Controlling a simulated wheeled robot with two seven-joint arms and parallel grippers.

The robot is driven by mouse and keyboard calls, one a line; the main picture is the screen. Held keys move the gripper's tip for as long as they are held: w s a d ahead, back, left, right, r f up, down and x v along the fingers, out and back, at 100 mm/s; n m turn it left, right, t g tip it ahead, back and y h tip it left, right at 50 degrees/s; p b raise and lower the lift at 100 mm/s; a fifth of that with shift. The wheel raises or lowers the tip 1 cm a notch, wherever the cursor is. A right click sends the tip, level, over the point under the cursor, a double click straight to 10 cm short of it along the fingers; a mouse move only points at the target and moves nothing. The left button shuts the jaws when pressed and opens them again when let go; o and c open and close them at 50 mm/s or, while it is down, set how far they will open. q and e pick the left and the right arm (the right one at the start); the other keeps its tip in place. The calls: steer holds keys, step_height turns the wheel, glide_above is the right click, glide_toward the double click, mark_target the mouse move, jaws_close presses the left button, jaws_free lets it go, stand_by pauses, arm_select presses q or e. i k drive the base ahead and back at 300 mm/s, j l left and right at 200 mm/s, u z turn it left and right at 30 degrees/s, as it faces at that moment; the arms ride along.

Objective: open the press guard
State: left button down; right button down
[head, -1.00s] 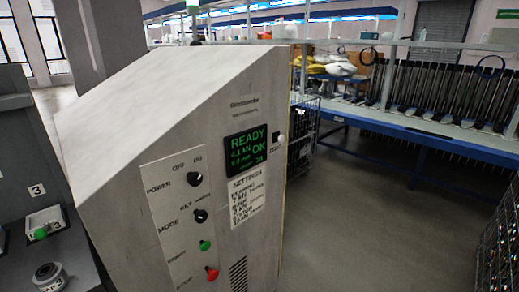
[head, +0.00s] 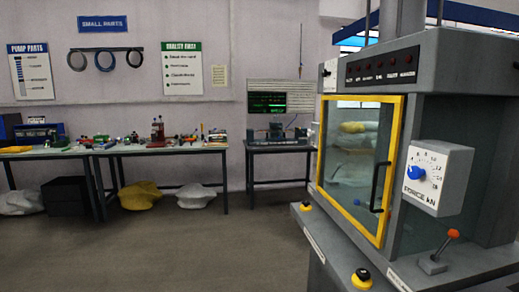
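The press (head: 455,75) is a grey machine on the right of the head view. Its guard (head: 396,130) is a clear panel in a yellow frame on the press front, and it looks shut. A dark upright handle (head: 375,187) is on the right side of the guard. Neither of my grippers is in view.
A force dial box (head: 440,175) juts out right of the guard. An orange-knobbed lever (head: 440,250) and buttons (head: 362,277) are on the press ledge. Workbenches (head: 120,150) line the far wall. The floor (head: 190,250) to the left is clear.

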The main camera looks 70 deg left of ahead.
mark_target(378, 241)
steer(key=u, duration=1.75)
